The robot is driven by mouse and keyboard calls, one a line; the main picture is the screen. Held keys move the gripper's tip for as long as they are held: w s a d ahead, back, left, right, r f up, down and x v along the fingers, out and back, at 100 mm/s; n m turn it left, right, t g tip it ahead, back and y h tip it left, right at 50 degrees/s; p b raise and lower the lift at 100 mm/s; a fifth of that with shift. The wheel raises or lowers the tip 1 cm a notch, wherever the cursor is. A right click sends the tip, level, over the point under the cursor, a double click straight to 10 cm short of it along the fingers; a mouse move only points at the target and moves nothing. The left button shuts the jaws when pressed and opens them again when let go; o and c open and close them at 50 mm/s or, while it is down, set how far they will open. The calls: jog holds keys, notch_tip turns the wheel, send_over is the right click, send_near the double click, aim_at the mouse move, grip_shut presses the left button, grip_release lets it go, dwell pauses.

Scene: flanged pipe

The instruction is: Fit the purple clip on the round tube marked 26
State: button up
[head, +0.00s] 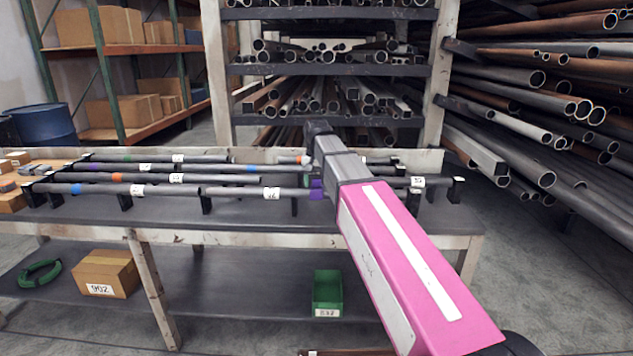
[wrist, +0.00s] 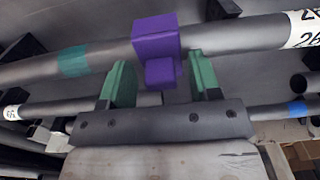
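The purple clip (head: 316,190) is at the right part of the front-row tube marked 26 (head: 235,192). In the wrist view the clip (wrist: 155,38) covers the full width of the tube (wrist: 230,34), whose 26 label shows at the right edge; it looks seated over the tube, but its far side is hidden. A smaller purple tab faces my gripper. My gripper (wrist: 160,85) has its two green fingers apart, one on each side of the tab, with gaps between.
Other tubes with coloured bands lie parallel behind on black supports (head: 206,203) on the workbench (head: 240,225). A black support stands close left of the clip. A green bin (head: 327,293) and a cardboard box (head: 106,272) are on the lower shelf. Pipe racks stand behind and right.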

aim_at(316, 179)
jog(key=shift+r, duration=0.1)
notch_tip(316, 179, up, 11)
jog(key=shift+f, duration=0.2)
dwell(0.5)
